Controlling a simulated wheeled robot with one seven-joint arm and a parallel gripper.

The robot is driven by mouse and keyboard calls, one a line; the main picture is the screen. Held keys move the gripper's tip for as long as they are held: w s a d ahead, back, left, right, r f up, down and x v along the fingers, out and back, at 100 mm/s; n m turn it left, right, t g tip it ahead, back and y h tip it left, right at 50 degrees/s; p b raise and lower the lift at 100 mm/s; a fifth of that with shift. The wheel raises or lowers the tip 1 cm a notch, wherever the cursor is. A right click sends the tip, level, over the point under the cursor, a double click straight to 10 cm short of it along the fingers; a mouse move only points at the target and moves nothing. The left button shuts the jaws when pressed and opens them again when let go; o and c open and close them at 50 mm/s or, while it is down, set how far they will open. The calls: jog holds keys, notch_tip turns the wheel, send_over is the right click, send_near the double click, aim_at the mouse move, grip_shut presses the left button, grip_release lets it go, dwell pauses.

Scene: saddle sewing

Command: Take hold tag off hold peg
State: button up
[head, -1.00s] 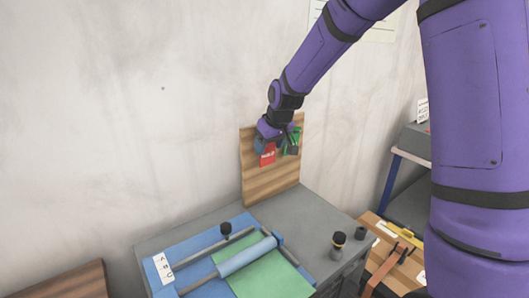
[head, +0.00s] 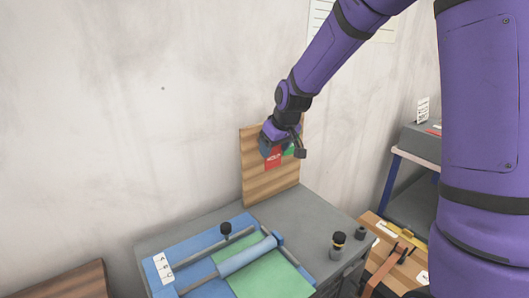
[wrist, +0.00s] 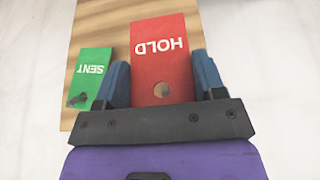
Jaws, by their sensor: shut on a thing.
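The red tag marked HOLD (wrist: 160,55) is between the two blue fingers of my gripper (wrist: 163,78) in the wrist view. Its round hole shows a wood-coloured patch with no peg clearly visible in it. In the head view the red tag (head: 273,160) hangs below my gripper (head: 281,149), in front of the wooden board (head: 256,185). The gap between tag and board is hard to judge. The hold peg is not clearly visible. My gripper is shut on the red tag.
A green tag marked SENT (wrist: 93,75) hangs on a peg (wrist: 77,100) beside the left finger. Below the board, a grey bench (head: 310,205) carries a blue press bed with a roller (head: 247,256) and a dark-topped bottle (head: 338,243). The wall is close behind.

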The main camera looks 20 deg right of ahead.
jog(key=shift+s+d+r, duration=0.1)
jog(key=shift+s+d, duration=0.15)
jog(key=shift+s, duration=0.5)
jog(key=shift+s+d, duration=0.2)
jog(key=shift+s, duration=0.55)
jog(key=shift+s+d+r, duration=0.1)
jog(key=shift+s+d, duration=0.15)
jog(key=shift+s, duration=0.5)
